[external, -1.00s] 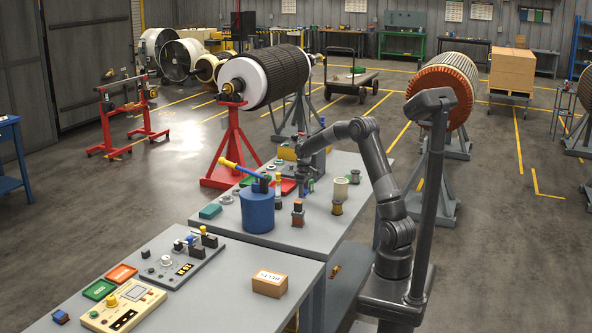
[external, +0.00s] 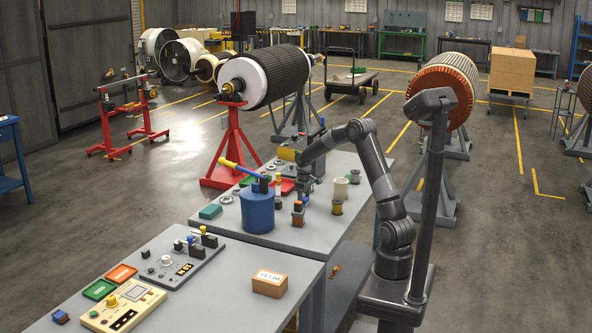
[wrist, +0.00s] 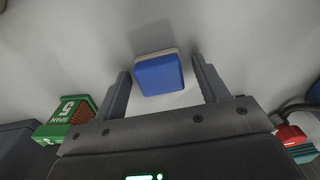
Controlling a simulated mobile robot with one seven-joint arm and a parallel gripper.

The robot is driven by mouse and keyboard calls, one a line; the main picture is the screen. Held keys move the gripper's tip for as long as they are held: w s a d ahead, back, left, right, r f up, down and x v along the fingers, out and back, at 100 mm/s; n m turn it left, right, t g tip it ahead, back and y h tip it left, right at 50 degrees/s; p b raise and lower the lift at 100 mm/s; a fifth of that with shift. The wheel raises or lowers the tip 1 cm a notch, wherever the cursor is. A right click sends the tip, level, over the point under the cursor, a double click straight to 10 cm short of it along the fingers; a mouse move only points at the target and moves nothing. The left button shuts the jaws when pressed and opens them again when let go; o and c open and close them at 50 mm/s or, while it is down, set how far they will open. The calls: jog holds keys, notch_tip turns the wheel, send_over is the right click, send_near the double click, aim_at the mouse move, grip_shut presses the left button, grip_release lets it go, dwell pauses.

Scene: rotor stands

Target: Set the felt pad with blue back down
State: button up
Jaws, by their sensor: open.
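The felt pad with the blue back (wrist: 160,74) shows in the wrist view, blue side toward the camera, with a pale felt edge along its far side. It appears to rest on the light grey bench top. My gripper (wrist: 160,80) is open, with one finger on each side of the pad and a visible gap on both sides. In the external view my gripper (external: 306,184) is low over the far part of the bench. The pad cannot be made out there.
A green block with markings (wrist: 67,120) lies left of my gripper in the wrist view, and a red-capped item (wrist: 291,135) lies right. On the bench (external: 285,238) stand a blue pot (external: 257,212) and several spools. Bare bench lies ahead of the pad.

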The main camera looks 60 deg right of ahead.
aim_at(304, 198)
notch_tip(304, 198, up, 11)
jog(key=s+a+r+t, duration=0.1)
jog(key=s+a+r, duration=0.2)
jog(key=a+r, duration=0.5)
jog(key=s+a+r+t+h, duration=0.15)
jog(key=s+a+r, duration=0.25)
jog(key=s+a, duration=0.5)
jog(key=s+a+f+t+y, duration=0.1)
jog(key=s+a+f+t, duration=0.1)
jog(key=s+a, duration=1)
jog(key=s+t, duration=0.1)
jog(key=s, duration=0.3)
jog(key=shift+f, duration=0.2)
jog(key=shift+y, duration=0.25)
